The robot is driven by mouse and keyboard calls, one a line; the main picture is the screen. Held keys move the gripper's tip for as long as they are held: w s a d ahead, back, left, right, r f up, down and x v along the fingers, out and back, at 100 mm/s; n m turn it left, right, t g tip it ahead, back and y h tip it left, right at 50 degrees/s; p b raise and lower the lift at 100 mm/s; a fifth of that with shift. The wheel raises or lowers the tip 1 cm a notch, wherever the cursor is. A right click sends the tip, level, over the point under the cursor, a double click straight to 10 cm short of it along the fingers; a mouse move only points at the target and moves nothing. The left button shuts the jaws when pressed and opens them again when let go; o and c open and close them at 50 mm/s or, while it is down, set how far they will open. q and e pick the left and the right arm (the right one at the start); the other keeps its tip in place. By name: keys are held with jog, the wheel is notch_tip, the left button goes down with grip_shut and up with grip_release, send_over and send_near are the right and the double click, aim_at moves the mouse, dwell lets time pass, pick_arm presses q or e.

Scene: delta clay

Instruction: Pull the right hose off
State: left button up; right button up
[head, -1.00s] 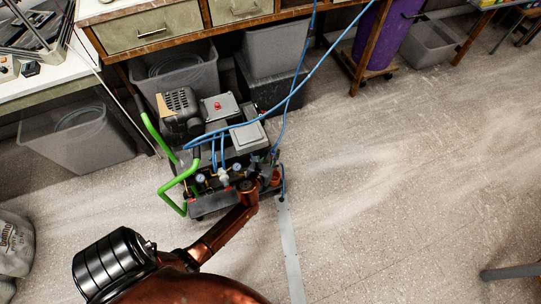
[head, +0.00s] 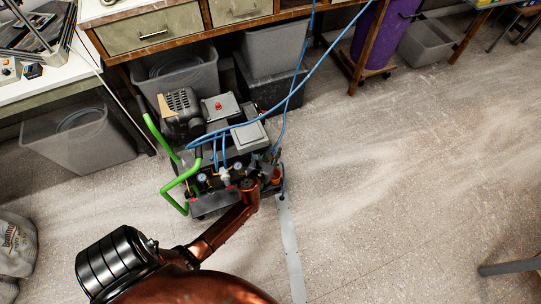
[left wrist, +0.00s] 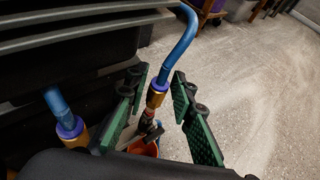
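The compressor cart (head: 205,205) stands on the floor with a green handle and blue hoses. The right hose (left wrist: 178,45) curves down to a purple and gold collar (left wrist: 157,93) on a fitting. In the left wrist view, my left gripper (left wrist: 163,108) is open, its green-padded fingers on either side of this collar, with small gaps visible. The left hose (left wrist: 58,104), with a similar collar, is outside the fingers, to the left. In the head view my left gripper (head: 268,178) is at the cart's front right corner, small and partly hidden by the arm. My right gripper is not visible.
A workbench with drawers (head: 155,30) stands behind the cart, with grey bins (head: 275,50) below it. A purple cylinder (head: 372,35) is at the back right. A flat grey strip (head: 290,250) lies on the floor.

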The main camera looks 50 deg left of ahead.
pick_arm(q)
jog(key=v, duration=1.1)
jog(key=shift+s+d, duration=0.2)
jog(key=shift+s, duration=0.05)
jog(key=shift+r, duration=0.1)
